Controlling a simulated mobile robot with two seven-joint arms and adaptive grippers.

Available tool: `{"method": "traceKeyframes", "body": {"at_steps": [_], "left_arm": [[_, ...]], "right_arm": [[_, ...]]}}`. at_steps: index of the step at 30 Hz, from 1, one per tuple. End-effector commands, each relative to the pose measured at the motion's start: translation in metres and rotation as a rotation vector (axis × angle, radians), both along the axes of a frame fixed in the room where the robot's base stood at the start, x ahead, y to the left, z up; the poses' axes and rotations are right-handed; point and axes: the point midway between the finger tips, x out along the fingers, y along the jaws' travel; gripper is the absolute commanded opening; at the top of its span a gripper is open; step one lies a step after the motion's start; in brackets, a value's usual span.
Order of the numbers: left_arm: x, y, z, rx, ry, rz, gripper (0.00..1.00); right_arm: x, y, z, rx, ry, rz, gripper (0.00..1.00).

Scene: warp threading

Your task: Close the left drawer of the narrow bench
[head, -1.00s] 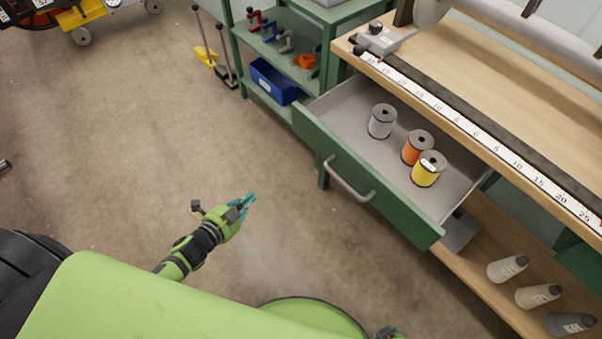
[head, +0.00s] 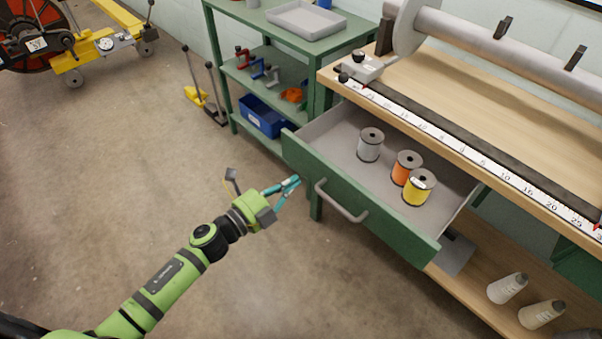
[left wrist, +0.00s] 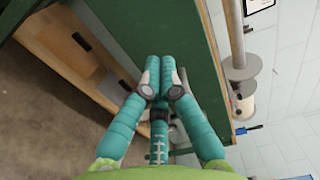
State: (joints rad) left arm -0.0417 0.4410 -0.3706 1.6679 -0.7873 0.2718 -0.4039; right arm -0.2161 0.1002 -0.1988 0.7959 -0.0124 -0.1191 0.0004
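The open green drawer (head: 395,218) juts out from the wooden-topped bench, with a grey bar handle (head: 340,202) on its front. My right gripper is out of view.
A green shelf unit (head: 325,40) with a blue bin (head: 263,116) stands left of the bench (head: 470,110). A yellow machine (head: 110,42) is at the far left. The floor (head: 150,170) before the drawer is clear.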

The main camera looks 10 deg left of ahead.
Motion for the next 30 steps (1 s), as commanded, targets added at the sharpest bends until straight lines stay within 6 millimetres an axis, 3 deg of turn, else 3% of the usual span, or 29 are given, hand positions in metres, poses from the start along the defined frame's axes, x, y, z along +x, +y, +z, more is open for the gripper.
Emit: {"method": "traceKeyframes", "body": {"at_steps": [3, 9, 30], "left_arm": [[0.016, -0.012, 0.001, -0.002, -0.001, 0.0, 0.0], [0.029, -0.021, 0.0, -0.001, 0.001, 0.001, 0.0], [0.041, -0.029, 0.0, -0.003, 0.0, 0.001, 0.0]], "right_arm": [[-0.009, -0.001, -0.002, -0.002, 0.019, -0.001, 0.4], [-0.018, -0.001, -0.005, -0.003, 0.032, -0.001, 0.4], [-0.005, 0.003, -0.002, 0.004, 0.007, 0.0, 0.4]]}}
